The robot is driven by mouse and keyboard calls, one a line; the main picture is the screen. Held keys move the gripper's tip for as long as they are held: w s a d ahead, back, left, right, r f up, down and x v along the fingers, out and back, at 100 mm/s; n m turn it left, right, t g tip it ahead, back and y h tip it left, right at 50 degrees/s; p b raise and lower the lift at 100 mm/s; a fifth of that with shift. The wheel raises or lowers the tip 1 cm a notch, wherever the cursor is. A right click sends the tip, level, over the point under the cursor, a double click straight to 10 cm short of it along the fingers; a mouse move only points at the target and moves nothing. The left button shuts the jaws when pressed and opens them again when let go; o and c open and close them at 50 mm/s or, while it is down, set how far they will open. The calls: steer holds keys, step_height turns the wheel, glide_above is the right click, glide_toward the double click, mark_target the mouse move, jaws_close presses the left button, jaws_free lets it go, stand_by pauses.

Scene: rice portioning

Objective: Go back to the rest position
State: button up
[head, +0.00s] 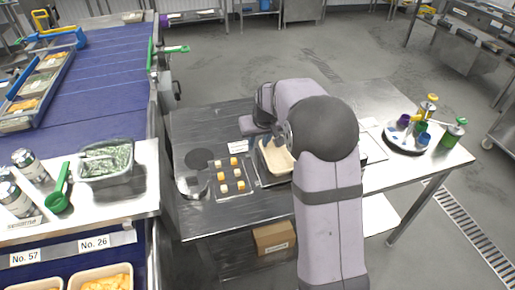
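My arm rises from the bottom centre and folds over at its dark elbow. Its far end hangs above the steel table (205,130). My gripper (268,140) shows only as a small dark part at the far left edge of a pan of pale rice (275,157). My arm hides much of it, and its fingers are too small to tell open from shut. I cannot tell whether it touches the pan or holds anything. The pan's right side is hidden behind my elbow.
A round tray (396,146) with cups and bottles is at the right. A blue conveyor (105,75) runs at the left.

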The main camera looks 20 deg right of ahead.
steer(key=shift+s+r, duration=0.25)
steer(key=shift+r, duration=0.25)
steer(key=s+a+f+m+g, duration=0.1)
steer(key=s+f+g, duration=0.1)
steer(key=s+f, duration=0.5)
steer(key=s+f+g, duration=0.2)
steer(key=s+g, duration=0.1)
steer(key=s, duration=0.8)
steer(key=s+a+r, duration=0.1)
steer(key=s+r, duration=0.1)
steer(key=s, duration=0.5)
steer(key=s+a+r+n, duration=0.1)
steer(key=s+a, duration=0.1)
steer(key=s, duration=0.5)
steer(key=shift+a+r, duration=0.3)
steer(key=shift+r, duration=0.1)
